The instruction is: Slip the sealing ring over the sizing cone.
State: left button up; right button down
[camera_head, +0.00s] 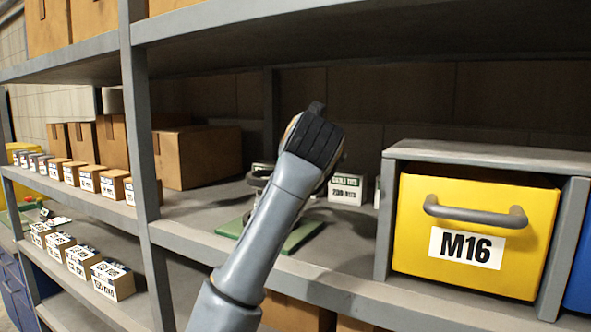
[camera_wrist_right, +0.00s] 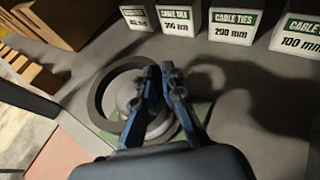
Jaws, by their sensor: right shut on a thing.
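The sealing ring (camera_wrist_right: 97,97) is a dark, thick ring in the right wrist view. The sizing cone (camera_wrist_right: 125,98), grey and rounded, shows inside the ring's opening. From above the ring looks to be around the cone; how low it sits I cannot tell. The cone's green base (camera_head: 304,232) lies on the shelf in the head view, partly behind my right arm. My right gripper (camera_wrist_right: 161,80) is shut on the ring, its blue fingers covering part of ring and cone. My left gripper is out of view.
White cable-tie boxes (camera_wrist_right: 234,26) stand in a row behind the cone. A yellow M16 drawer (camera_head: 470,232) is to the right and a cardboard box (camera_head: 199,158) at the left. A shelf upright (camera_head: 138,130) stands left of my arm.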

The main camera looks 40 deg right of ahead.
jog(key=c, duration=1.4)
grip_release()
jog(key=shift+s+r, duration=0.1)
jog(key=shift+s, duration=0.05)
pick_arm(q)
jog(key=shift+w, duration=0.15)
pick_arm(e)
jog(key=v, duration=1.1)
jog(key=shift+s+a, duration=0.15)
jog(key=shift+s, duration=0.15)
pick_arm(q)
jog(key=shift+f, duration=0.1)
